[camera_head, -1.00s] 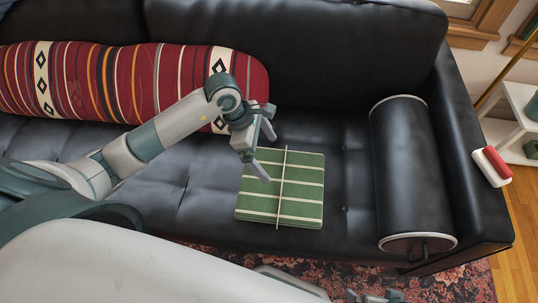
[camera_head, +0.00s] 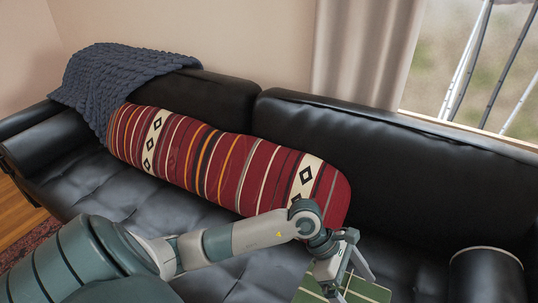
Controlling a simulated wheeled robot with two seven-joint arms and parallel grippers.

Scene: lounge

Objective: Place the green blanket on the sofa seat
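The green blanket (camera_head: 372,291), folded and with pale stripes, lies on the black sofa seat (camera_head: 95,190) at the bottom of the head view. The frame's lower edge cuts it off, and my gripper hides part of it. My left gripper (camera_head: 352,284) is over the blanket with its fingers spread apart. Nothing shows between the fingers. Whether the fingertips touch the blanket I cannot tell. My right gripper is not in view.
A long red striped cushion (camera_head: 230,165) lies along the sofa back, close to my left wrist. A blue-grey knitted throw (camera_head: 115,80) hangs over the far left back. A black bolster (camera_head: 487,275) stands at the right.

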